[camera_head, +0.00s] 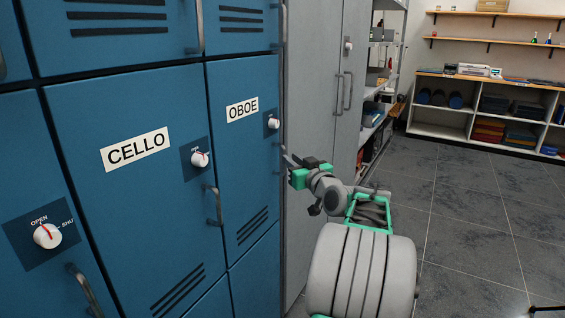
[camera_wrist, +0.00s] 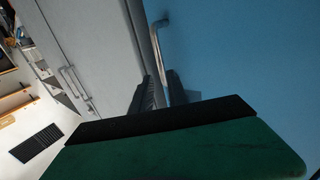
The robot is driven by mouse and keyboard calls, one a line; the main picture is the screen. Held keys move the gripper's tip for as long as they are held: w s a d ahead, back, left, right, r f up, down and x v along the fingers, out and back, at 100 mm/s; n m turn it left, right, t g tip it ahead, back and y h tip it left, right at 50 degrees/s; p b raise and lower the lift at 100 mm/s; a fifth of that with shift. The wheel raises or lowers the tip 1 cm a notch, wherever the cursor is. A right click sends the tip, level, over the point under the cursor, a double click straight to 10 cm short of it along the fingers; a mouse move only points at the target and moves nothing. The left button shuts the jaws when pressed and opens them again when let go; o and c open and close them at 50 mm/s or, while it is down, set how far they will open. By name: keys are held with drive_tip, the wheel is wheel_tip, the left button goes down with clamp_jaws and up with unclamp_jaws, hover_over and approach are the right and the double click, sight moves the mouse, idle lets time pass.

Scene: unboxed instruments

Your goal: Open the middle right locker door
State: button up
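The blue locker door labelled OBOE (camera_head: 243,160) is the middle right one and sits flush with its neighbours. Its white dial (camera_head: 273,123) is at the upper right of the door, too small to read. My gripper (camera_head: 287,160) is at the door's right edge, at its handle. In the wrist view the metal handle (camera_wrist: 158,40) stands out from the blue door face (camera_wrist: 240,60) and runs down between my two dark fingers (camera_wrist: 160,92). The fingers are on either side of the bar; whether they press on it is unclear.
The CELLO door (camera_head: 130,190) with its dial and handle is to the left. A grey cabinet (camera_head: 312,90) with two upright handles stands right beside the lockers. Open tiled floor (camera_head: 470,210) lies to the right, with low shelves (camera_head: 490,110) at the back.

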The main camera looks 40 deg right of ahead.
sight(284, 171)
drive_tip(key=x, duration=0.5)
drive_tip(key=shift+w+a, duration=0.25)
drive_tip(key=shift+c, duration=0.3)
drive_tip(key=shift+s, duration=0.1)
clamp_jaws()
drive_tip(key=shift+f, duration=0.1)
idle(0.5)
